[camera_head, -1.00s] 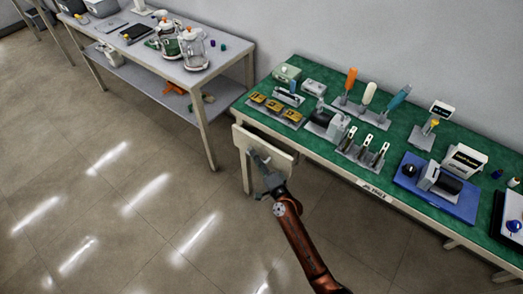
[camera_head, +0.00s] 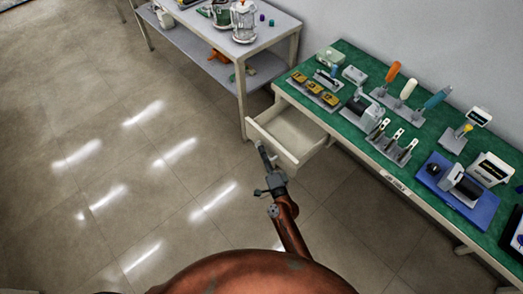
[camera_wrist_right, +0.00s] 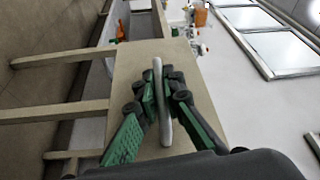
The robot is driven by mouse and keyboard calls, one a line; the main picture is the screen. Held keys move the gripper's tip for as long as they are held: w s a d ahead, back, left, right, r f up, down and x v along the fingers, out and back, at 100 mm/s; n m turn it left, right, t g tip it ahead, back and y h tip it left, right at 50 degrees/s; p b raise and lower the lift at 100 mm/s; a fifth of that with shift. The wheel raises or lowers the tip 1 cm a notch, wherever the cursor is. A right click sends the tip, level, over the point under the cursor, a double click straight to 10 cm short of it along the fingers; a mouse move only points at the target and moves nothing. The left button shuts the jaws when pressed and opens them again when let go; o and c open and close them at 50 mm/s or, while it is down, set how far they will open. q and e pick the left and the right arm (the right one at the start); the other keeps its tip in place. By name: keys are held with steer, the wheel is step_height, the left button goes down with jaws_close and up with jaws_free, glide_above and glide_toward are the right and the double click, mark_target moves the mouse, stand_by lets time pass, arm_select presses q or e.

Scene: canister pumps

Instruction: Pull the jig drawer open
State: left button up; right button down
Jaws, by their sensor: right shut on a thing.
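The jig drawer (camera_head: 269,141) is a pale box under the left end of the green-topped bench. It stands pulled out, and its empty-looking inside shows. My right gripper (camera_head: 262,148) is at the drawer's front panel. In the right wrist view, the two green-padded fingers of the gripper (camera_wrist_right: 160,92) are closed on the grey bar handle (camera_wrist_right: 161,110) of the drawer front (camera_wrist_right: 140,68). The fingers partly cover the handle. My left gripper does not show in either view.
The green bench (camera_head: 345,128) carries screwdrivers, yellow jig parts and a blue mat (camera_head: 458,207) with a device. A grey table (camera_head: 190,28) with glass canisters stands to the left. The tiled floor (camera_head: 130,190) in front of the drawer is clear.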

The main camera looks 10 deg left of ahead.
steer(key=shift+d+f, duration=0.1)
steer(key=c, duration=2)
jaws_free()
steer(key=shift+c, duration=0.2)
steer(key=shift+s+d, duration=0.1)
steer(key=shift+s, duration=0.2)
steer(key=r+v, duration=0.1)
steer(key=v, duration=1)
steer(key=shift+f, duration=0.5)
steer(key=shift+d, duration=0.1)
